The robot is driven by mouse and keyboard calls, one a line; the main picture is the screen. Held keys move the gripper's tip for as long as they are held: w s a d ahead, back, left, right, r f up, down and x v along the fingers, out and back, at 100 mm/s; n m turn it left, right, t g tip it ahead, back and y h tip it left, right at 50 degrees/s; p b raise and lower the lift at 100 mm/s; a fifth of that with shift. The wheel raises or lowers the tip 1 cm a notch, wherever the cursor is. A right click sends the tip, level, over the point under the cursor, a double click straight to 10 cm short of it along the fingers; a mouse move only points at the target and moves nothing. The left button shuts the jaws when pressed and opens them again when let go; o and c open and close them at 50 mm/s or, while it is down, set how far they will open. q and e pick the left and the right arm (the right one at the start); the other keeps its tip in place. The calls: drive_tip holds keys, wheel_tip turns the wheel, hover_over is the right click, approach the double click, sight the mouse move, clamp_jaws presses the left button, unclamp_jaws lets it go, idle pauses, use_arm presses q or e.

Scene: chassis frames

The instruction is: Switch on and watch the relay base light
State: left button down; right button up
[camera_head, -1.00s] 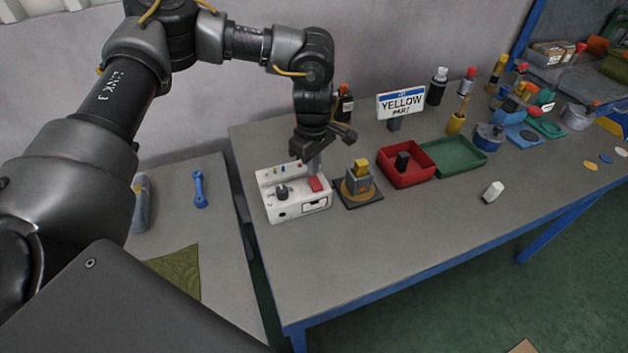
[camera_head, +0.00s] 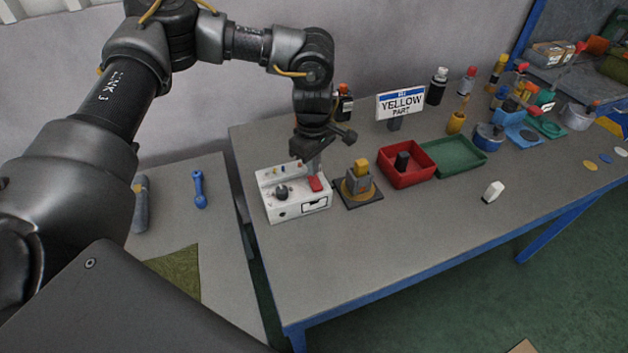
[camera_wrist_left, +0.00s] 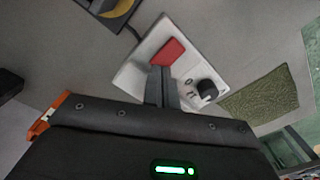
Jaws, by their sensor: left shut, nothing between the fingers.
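A white control box (camera_head: 290,210) with a red rocker switch (camera_head: 315,184) and a black knob (camera_head: 282,192) stands on the table's left end. My left gripper (camera_head: 314,170) is shut and empty, pointing down at the red switch. In the left wrist view, its fingertips (camera_wrist_left: 161,72) are at the near edge of the red switch (camera_wrist_left: 168,51); I cannot tell whether they touch. The relay base (camera_head: 359,194), a dark plate with a yellow disc and a grey block with a yellow top, sits right of the box. I cannot make out a lit light on it. My right gripper is not in view.
A red tray (camera_head: 412,179) with a black part and a green tray (camera_head: 456,166) lie further right. A white block (camera_head: 493,192) lies nearer the front edge. The front middle of the table is clear.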

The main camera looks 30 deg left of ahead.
use_arm(q)
drive_tip(key=shift+f, duration=0.45)
drive_tip(key=shift+f+b, duration=0.5)
drive_tip(key=shift+b, duration=0.1)
drive_tip(key=shift+r, duration=0.1)
drive_tip(key=shift+r+p, duration=2.7)
drive_tip(key=shift+r, duration=0.75)
